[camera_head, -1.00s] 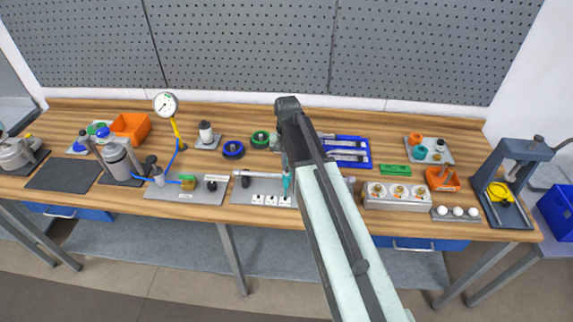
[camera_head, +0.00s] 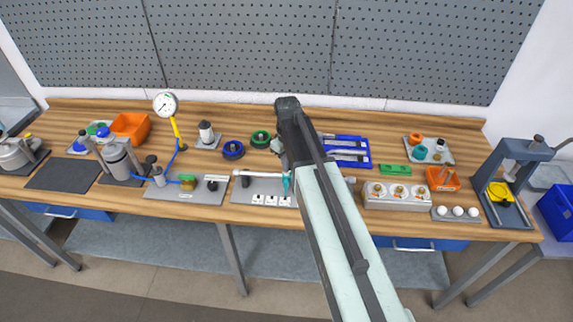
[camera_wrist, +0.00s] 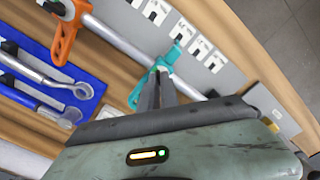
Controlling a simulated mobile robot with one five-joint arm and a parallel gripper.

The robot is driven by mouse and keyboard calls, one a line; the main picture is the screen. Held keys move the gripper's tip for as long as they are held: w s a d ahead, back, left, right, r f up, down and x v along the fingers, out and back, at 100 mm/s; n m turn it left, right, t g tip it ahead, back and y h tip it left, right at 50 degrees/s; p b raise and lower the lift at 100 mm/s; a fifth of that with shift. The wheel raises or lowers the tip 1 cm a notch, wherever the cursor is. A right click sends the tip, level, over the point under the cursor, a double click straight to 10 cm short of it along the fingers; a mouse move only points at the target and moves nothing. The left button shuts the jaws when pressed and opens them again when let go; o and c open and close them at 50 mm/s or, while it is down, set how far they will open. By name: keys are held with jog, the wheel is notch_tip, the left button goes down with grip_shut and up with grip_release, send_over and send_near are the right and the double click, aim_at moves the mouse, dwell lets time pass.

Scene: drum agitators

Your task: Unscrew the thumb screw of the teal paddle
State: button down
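The teal paddle (camera_wrist: 160,62) sits on a pale shaft (camera_wrist: 120,40) over a grey plate in the wrist view. It also shows in the head view (camera_head: 287,182), partly behind my arm. My gripper (camera_wrist: 162,78) has its two dark fingers close together at the paddle's hub, overlapping it in the picture. The thumb screw cannot be made out; the fingertips cover that spot. An orange paddle (camera_wrist: 66,30) is on the same shaft, to the left in the wrist view.
A blue tray (camera_wrist: 88,104) with metal tools lies beside the plate. White labels (camera_head: 270,200) line the plate's front. A block with gauge-like dials (camera_head: 396,203) stands to the right. Black-and-blue (camera_head: 233,149) and black-and-green (camera_head: 260,139) round parts lie behind.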

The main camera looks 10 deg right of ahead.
jog(key=shift+n, duration=0.5)
dwell(0.3)
jog(key=c, duration=1.6)
grip_release()
jog(key=shift+f, duration=0.1)
notch_tip(320, 180, up, 8)
jog(key=p, duration=0.8)
